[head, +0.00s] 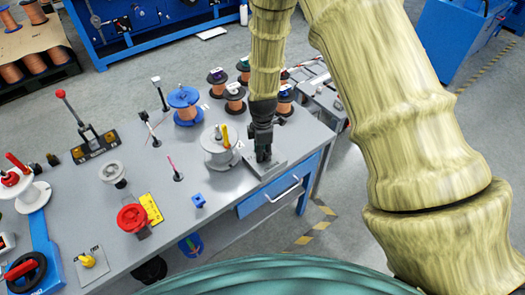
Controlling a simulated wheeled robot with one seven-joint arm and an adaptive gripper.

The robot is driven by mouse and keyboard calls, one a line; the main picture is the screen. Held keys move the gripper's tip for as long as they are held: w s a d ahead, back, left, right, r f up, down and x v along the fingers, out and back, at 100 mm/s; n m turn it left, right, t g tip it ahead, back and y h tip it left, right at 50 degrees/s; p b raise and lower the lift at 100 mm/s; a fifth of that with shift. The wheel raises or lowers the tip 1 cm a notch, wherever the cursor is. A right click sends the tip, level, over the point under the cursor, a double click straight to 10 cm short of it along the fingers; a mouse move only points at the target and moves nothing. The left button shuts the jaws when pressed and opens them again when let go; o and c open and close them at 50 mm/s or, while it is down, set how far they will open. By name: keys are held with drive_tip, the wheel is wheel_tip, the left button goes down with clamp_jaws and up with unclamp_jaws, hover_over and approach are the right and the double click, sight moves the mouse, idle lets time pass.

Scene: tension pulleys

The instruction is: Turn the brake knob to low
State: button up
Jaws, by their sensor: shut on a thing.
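My gripper (263,157) points down at the right front of the workbench, over a small light-grey plate (272,172). Its dark fingers are shut on what appears to be the brake knob on that plate. The fingers hide the knob, so its pointer and setting cannot be read. The plate lies flat near the bench's front edge, just right of a grey drum (219,157) with a yellow lever.
A blue spool (186,107) and several copper wire spools (234,98) stand behind. A drawer (277,194) is below the plate.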

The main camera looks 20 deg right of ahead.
drive_tip(key=o, duration=1)
drive_tip(key=shift+o, duration=0.2)
drive_tip(key=shift+r, duration=0.7)
wheel_tip(320, 180, up, 11)
drive_tip(key=shift+f, duration=0.2)
